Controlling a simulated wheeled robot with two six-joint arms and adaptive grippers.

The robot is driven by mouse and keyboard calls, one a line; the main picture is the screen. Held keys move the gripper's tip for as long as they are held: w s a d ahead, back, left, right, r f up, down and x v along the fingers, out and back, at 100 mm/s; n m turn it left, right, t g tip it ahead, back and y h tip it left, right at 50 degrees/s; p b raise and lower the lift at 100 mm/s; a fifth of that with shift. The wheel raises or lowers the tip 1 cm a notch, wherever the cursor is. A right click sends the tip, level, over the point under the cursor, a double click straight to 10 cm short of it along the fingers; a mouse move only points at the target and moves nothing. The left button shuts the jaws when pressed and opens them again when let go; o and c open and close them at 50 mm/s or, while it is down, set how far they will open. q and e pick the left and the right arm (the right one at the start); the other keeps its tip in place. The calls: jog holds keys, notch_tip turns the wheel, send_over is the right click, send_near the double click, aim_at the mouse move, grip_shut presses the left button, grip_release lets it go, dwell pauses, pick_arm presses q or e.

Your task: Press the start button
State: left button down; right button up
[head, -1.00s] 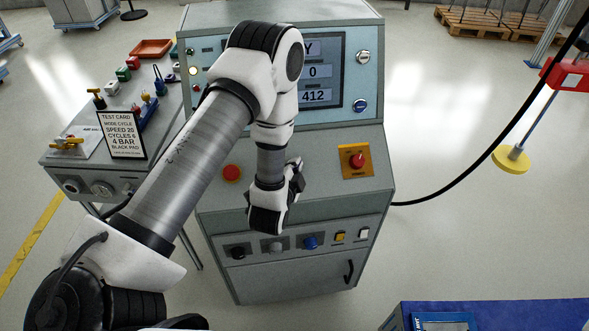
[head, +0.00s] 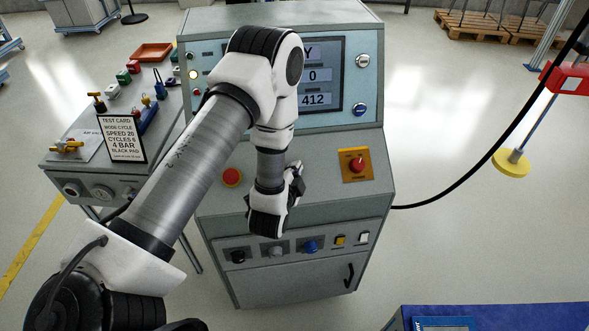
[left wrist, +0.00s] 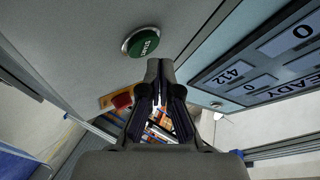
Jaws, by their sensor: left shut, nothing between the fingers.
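The green START button (left wrist: 142,42) is round and set in the grey console panel. In the left wrist view it lies just above and left of my left gripper's fingertips (left wrist: 160,64). They are shut and empty, and appear apart from the button. In the head view my left gripper (head: 296,172) is over the console's sloping desk, between a red button (head: 232,177) and a red knob on a yellow plate (head: 357,166). The START button is hidden there, apparently behind my arm. My right gripper is not in view.
The console's screen (head: 322,76) stands behind the desk; my arm covers its left part. Several knobs and switches, including a blue knob (head: 310,246), line the front. A side table (head: 70,157) with a test card (head: 122,138) stands left. A black cable runs off right.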

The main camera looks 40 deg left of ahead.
pick_arm(q)
jog(key=shift+f, duration=0.1)
dwell(0.3)
jog(key=shift+w+a+f, duration=0.15)
jog(key=shift+w+f, duration=0.05)
jog(key=shift+f, duration=0.05)
jog(key=shift+w+a+f+b, duration=0.1)
jog(key=shift+a+f+b, duration=0.05)
jog(key=shift+f+b, duration=0.2)
dwell(0.6)
jog(key=shift+r, duration=0.15)
jog(key=shift+s+d+r+p, duration=0.3)
jog(key=shift+s+r+p, duration=0.05)
jog(key=shift+r+p, duration=0.25)
